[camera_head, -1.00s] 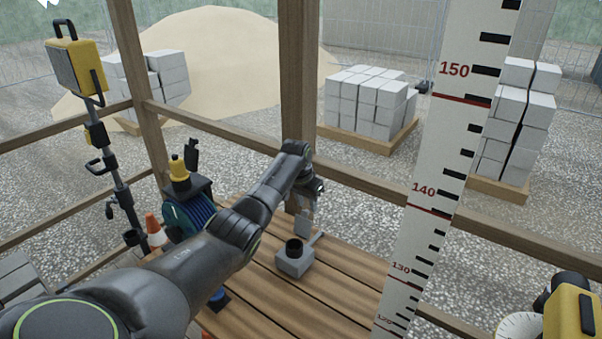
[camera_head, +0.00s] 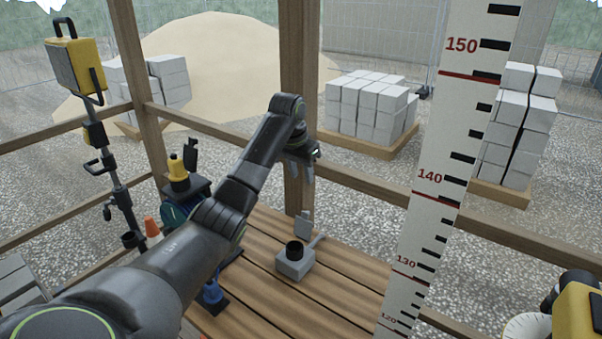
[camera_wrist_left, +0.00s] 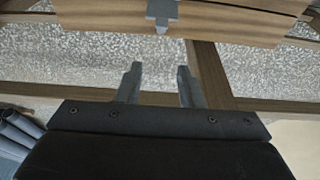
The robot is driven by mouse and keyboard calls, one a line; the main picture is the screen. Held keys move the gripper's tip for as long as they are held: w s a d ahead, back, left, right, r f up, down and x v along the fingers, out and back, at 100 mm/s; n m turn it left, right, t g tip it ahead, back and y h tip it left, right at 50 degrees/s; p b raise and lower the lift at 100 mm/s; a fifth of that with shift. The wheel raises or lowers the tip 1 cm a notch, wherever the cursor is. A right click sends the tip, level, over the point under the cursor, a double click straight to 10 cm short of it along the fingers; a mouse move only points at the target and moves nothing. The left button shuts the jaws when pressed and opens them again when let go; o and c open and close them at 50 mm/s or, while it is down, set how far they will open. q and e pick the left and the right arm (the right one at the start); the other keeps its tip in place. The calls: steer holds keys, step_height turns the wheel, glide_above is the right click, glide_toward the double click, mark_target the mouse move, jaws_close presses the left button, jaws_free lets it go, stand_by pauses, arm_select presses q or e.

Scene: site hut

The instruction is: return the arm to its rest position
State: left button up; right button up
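My left arm (camera_head: 235,195) reaches in from the lower left over the wooden table (camera_head: 330,300). My left gripper (camera_head: 302,178) hangs in the air above the table's far edge, in front of the wooden post. In the left wrist view the two fingers of the gripper (camera_wrist_left: 158,68) stand apart with nothing between them. A grey block with a dark round top (camera_head: 293,262) stands on the table below the gripper, clear of it. My right gripper is in neither view.
A tall measuring staff (camera_head: 425,215) stands right of the arm. A wooden post (camera_head: 298,90) and rails are close behind the gripper. A blue reel (camera_head: 190,212), an orange cone (camera_head: 152,227) and a yellow work lamp (camera_head: 76,65) are at the left. The table's right part is bare.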

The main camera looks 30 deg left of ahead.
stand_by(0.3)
arm_select(q)
steer(key=s+d+f+y, duration=0.1)
steer(key=s+d+f, duration=0.1)
steer(key=s+f, duration=0.8)
steer(key=s+d+f, duration=0.3)
steer(key=s+f, duration=0.6)
steer(key=f, duration=0.4)
steer(key=s+f, duration=0.1)
steer(key=s, duration=0.3)
steer(key=s+d+f, duration=0.1)
steer(key=s, duration=0.3)
steer(key=s+d+f, duration=0.1)
steer(key=s, duration=0.4)
steer(key=s+d+r+n+y, duration=0.1)
steer(key=s+r+n, duration=0.15)
steer(key=s, duration=1.05)
step_height(320, 180, down, 24)
steer(key=a, duration=0.2)
steer(key=s+d+f+g+b, duration=0.1)
steer(key=s+f, duration=1.4)
steer(key=f, duration=0.2)
steer(key=shift+d+m+g+h, duration=0.35)
steer(key=shift+m+g+h, duration=0.05)
steer(key=shift+m, duration=0.05)
